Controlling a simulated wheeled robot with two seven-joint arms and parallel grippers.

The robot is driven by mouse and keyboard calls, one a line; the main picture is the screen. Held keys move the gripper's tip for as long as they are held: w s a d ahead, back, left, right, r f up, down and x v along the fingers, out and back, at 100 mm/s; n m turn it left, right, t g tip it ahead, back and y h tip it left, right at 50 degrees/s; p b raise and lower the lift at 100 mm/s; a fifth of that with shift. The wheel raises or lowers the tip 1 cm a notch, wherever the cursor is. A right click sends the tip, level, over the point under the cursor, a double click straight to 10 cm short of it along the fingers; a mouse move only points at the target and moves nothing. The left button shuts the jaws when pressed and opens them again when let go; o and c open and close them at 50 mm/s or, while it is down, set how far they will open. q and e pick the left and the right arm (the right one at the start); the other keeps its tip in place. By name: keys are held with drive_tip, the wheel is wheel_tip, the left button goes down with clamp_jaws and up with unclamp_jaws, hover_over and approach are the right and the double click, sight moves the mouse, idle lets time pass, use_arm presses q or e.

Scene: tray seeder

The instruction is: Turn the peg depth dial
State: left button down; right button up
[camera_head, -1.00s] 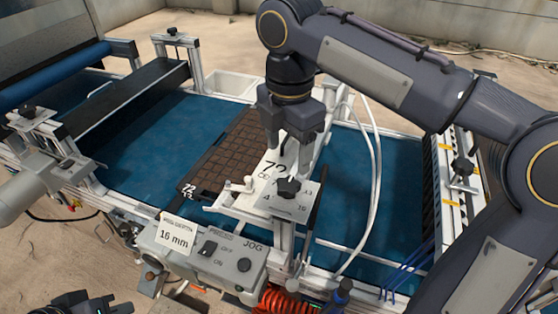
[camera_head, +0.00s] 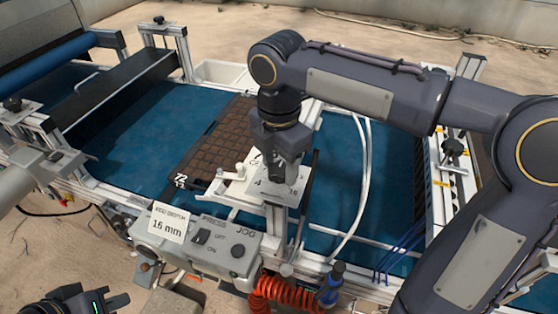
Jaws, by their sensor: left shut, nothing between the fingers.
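The peg depth dial sits on a pale plate (camera_head: 293,187) with printed numbers, on a bracket above the belt; its black knob, visible earlier, is now hidden behind my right gripper. My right gripper (camera_head: 275,182) points down over the dial, its fingertips at knob height; whether they touch or grip the knob cannot be told. A white card (camera_head: 168,223) reading "16 mm" stands on the control box in front. My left gripper (camera_head: 116,300) is low at the bottom left edge, shut and empty, away from the dial.
A dark tray (camera_head: 215,143) of brown cells lies on the blue belt (camera_head: 135,145) behind the dial. The grey control box (camera_head: 215,245) with switches stands in front. White hoses (camera_head: 362,190) curve right of the dial. A red coiled hose (camera_head: 285,292) hangs at the front.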

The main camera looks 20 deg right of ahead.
drive_tip(key=c, duration=0.6)
drive_tip(key=shift+r+m, duration=0.1)
drive_tip(key=shift+m, duration=0.3)
drive_tip(key=shift+m+p, duration=0.5)
drive_tip(key=shift+m, duration=0.1)
drive_tip(key=m+p, duration=0.1)
drive_tip(key=m, duration=0.1)
drive_tip(key=shift+m, duration=0.3)
drive_tip(key=m+p, duration=0.1)
drive_tip(key=m, duration=0.5)
drive_tip(key=m+p, duration=0.1)
drive_tip(key=m, duration=0.5)
drive_tip(key=shift+m, duration=0.3)
drive_tip(key=m, duration=0.6)
drive_tip(key=shift+m, duration=0.3)
